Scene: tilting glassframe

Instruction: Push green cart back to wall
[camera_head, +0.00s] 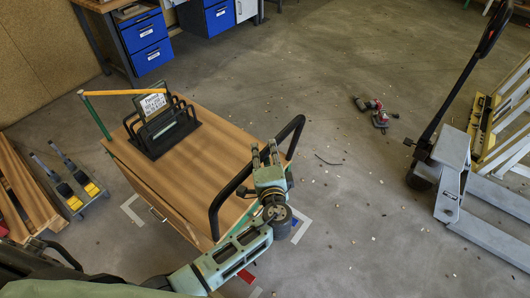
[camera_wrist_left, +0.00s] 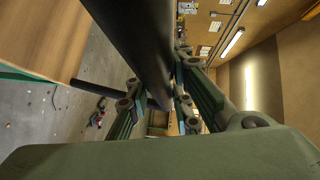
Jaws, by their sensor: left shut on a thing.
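The cart (camera_head: 190,175) has a wooden top, a green post with a yellow bar at its far left end, and a black loop handle (camera_head: 213,213) at its near right end. A black rack with a white sign (camera_head: 153,104) stands on its top. My left gripper (camera_head: 265,152) is at the handle, its fingers pointing away from me. In the left wrist view the dark handle bar (camera_wrist_left: 140,40) runs between the fingers (camera_wrist_left: 160,95), and the gripper is shut on it. The cart's wooden top (camera_wrist_left: 50,30) shows at upper left there. My right gripper is not in view.
A tan wall (camera_head: 45,50) and blue drawer units (camera_head: 145,40) stand at the back left. Low tool stands (camera_head: 75,185) and wooden planks are left of the cart. A pallet jack (camera_head: 450,170) is at right. Red tools (camera_head: 375,110) and small debris lie on the open floor.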

